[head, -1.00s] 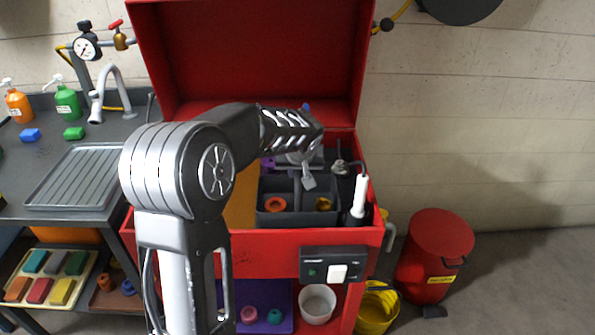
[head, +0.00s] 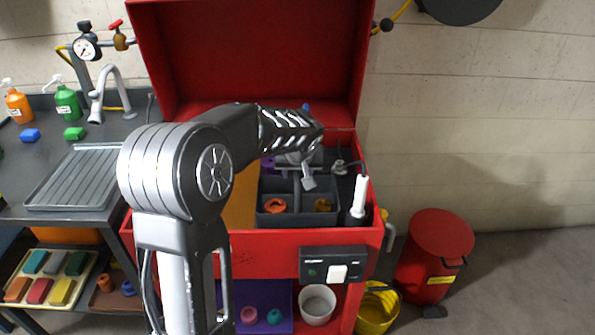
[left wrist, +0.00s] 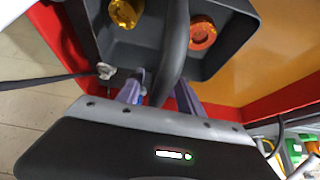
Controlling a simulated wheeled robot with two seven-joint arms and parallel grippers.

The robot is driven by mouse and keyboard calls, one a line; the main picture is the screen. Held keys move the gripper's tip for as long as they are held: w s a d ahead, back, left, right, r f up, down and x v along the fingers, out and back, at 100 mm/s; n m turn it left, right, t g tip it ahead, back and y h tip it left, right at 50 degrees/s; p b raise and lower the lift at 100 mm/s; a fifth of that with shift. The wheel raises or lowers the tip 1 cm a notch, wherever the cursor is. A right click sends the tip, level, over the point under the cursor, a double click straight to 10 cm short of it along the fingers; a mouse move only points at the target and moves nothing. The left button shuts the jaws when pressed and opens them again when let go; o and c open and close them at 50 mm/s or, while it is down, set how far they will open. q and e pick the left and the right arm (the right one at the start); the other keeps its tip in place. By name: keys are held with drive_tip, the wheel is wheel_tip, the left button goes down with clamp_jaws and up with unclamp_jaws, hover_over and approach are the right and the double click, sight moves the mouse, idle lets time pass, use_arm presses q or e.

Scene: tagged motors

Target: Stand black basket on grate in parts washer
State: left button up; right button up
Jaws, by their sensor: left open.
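The black basket (head: 297,219) is a dark open box with a divider and handle in the red parts washer (head: 240,241). It holds an orange part (head: 275,205) and a yellow part (head: 323,205). In the left wrist view the basket (left wrist: 228,52) shows its dark handle (left wrist: 172,58) running between my left gripper's two fingers (left wrist: 160,92). In the head view my left gripper (head: 308,183) is over the basket, partly hidden by my arm. The jaws are open, with the handle between them. I cannot make out the grate under the basket. My right gripper is not in view.
The washer's red lid (head: 250,50) stands open behind. A white-handled brush (head: 360,196) is at the tub's right front corner. A bench with a ribbed tray (head: 75,180) stands at left. A red bin (head: 435,245) stands at right.

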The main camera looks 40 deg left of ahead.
sight(299, 174)
use_arm(q)
drive_tip(key=v, duration=0.7)
drive_tip(key=shift+s+d+r+b, duration=0.1)
drive_tip(key=shift+d+r+b, duration=0.05)
drive_tip(key=shift+r+b, duration=0.25)
drive_tip(key=shift+f, duration=0.15)
